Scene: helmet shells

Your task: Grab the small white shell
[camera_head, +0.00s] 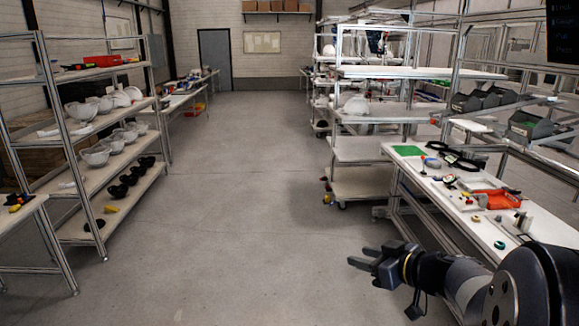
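White shells stand on the left rack. Larger ones (82,110) are on its upper shelf, and smaller-looking white shells (95,155) are in a row on the middle shelf. Another white shell (356,105) sits on a rack shelf at the centre right. Which one is the small white shell I cannot tell for sure. My gripper (358,257) is at the lower right, over the floor, pointing left. Its fingers look apart with nothing between them. It is far from all the shells.
Black shells (122,185) lie on the left rack's bottom shelf. A white workbench (455,207) with a red tray (496,199) and small parts stands right, close to my arm. The wheeled rack (360,182) is beyond it. The grey floor (235,200) between is clear.

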